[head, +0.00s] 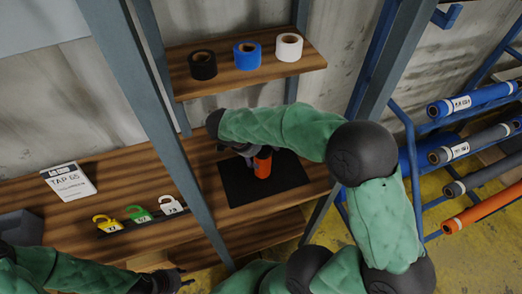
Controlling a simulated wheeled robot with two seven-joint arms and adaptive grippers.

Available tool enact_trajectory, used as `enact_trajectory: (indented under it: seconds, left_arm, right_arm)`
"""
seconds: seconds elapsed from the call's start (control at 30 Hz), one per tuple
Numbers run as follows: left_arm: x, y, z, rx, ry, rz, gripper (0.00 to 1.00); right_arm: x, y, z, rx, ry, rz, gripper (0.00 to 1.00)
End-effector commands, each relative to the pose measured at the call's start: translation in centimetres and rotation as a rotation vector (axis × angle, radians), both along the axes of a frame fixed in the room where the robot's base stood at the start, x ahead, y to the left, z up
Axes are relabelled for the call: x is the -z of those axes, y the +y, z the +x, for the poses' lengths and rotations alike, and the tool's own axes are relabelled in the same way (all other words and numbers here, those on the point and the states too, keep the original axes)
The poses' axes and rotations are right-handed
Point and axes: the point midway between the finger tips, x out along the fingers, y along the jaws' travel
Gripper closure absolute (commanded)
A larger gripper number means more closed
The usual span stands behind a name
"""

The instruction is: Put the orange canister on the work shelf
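The orange canister (263,164) shows in the head view over the black mat (285,183) on the wooden work shelf (176,190). I cannot tell whether its base touches the mat. My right gripper (252,155) is at the canister's upper left side, reaching in under my green-sleeved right arm. Its fingers are mostly hidden, so its grip is unclear. My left gripper (185,279) is low at the bottom left, in front of the shelf and away from the canister. Its fingertips look apart with nothing between them.
Black (203,66), blue (247,55) and white (289,47) tape rolls stand on the upper shelf (250,75). Yellow (108,224), green (139,215) and white (171,205) padlocks and a sign (69,182) are left of a grey post (165,120). Coloured rolls lie in the blue rack at right.

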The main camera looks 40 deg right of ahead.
Motion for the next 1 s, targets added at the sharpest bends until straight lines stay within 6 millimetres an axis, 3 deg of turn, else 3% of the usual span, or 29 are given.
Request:
enact_trajectory:
  seconds: [0.47,1.0]
  left_arm:
    - [-0.5,0.0,0.0,0.0,0.0,0.0,0.6]
    - [-1.6,0.0,0.0,0.0,0.0,0.0,0.6]
  right_arm:
    - [-0.6,0.1,0.1,-0.001,-0.002,0.0,0.1]
    - [-9.0,5.1,0.4,-0.003,-0.002,0.0,0.1]
